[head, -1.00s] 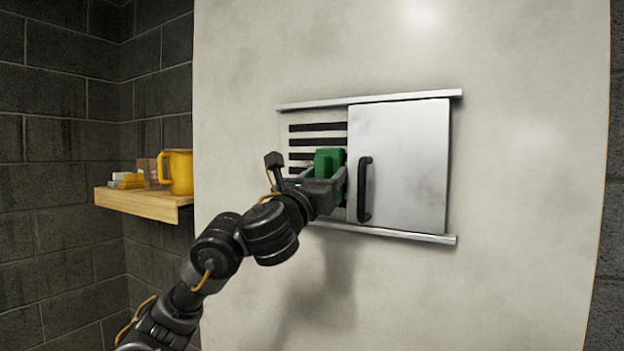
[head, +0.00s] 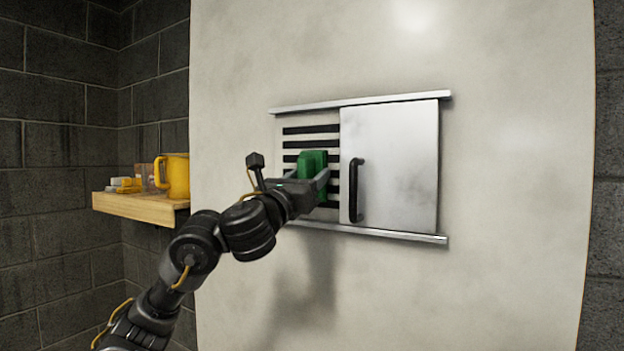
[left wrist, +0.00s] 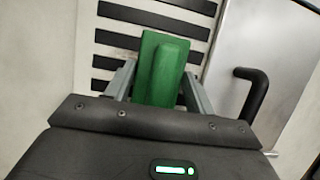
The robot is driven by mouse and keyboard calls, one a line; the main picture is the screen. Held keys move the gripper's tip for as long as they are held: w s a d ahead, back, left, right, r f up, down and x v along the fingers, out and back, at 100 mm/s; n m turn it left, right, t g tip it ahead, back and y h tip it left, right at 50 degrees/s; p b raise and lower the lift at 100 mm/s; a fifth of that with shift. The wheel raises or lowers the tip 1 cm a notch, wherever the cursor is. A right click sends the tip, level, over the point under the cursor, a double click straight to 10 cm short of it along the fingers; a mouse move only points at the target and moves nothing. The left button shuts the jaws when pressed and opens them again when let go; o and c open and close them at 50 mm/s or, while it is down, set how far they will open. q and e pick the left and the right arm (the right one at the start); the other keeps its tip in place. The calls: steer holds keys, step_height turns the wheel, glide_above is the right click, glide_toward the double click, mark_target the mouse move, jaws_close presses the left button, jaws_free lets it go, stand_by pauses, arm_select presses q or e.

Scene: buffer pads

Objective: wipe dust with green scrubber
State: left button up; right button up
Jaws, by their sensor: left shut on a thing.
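The green scrubber (head: 313,163) is held between the fingers of my left gripper (head: 318,182), which is shut on it. It is in front of the slotted vent (head: 310,130), left of the sliding door. In the left wrist view the scrubber (left wrist: 160,68) stands upright between the two fingers, over the dark slots (left wrist: 155,17). I cannot tell whether it touches the vent. Dust is not clearly visible on the slats. My right gripper is not in view.
A grey metal sliding door (head: 400,165) with a black handle (head: 355,190) sits right of the vent, between an upper rail (head: 360,102) and a lower rail (head: 380,235). A wooden shelf (head: 140,207) on the left holds a yellow mug (head: 177,176) and small yellow and white items.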

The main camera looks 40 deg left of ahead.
arm_select(q)
steer(key=shift+s+a+b, duration=0.1)
steer(key=shift+a+b, duration=0.3)
steer(key=shift+a, duration=0.6)
steer(key=shift+s+a+b, duration=0.15)
steer(key=shift+a+b, duration=0.25)
steer(key=shift+a, duration=0.9)
steer(key=shift+s+a+b, duration=0.15)
steer(key=shift+a+b, duration=0.25)
steer(key=shift+a, duration=0.9)
steer(key=shift+r, duration=0.25)
steer(key=shift+d, duration=0.15)
